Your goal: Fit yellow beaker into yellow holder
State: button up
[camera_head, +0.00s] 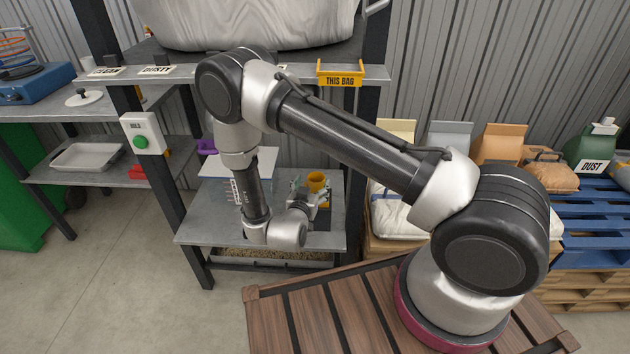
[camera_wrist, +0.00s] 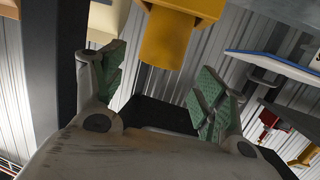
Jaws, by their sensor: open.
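The yellow beaker (camera_head: 317,182) is a small cup low over the grey lower shelf, beside my gripper (camera_head: 320,198). In the wrist view a yellow cylinder with a broader top part, seemingly the beaker (camera_wrist: 166,40), is beyond the fingertips, and the frame cuts off its top. My gripper (camera_wrist: 160,78) is open, with its green pads apart and nothing gripped between them. A yellow bracket (camera_head: 340,74) lettered "THIS BAG" hangs on the upper shelf edge; it may be the yellow holder, but I cannot tell for sure.
The lower shelf (camera_head: 210,222) has a white sheet and a purple item at its left. A dark post (camera_head: 158,165) stands left of my arm, with a green button box (camera_head: 142,142) on it. A large pale bag (camera_head: 235,22) is above. Sacks and blue pallets (camera_head: 590,215) are at right.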

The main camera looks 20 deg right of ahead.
jog(key=v, duration=0.6)
jog(key=shift+s, duration=0.2)
jog(key=shift+a, duration=0.1)
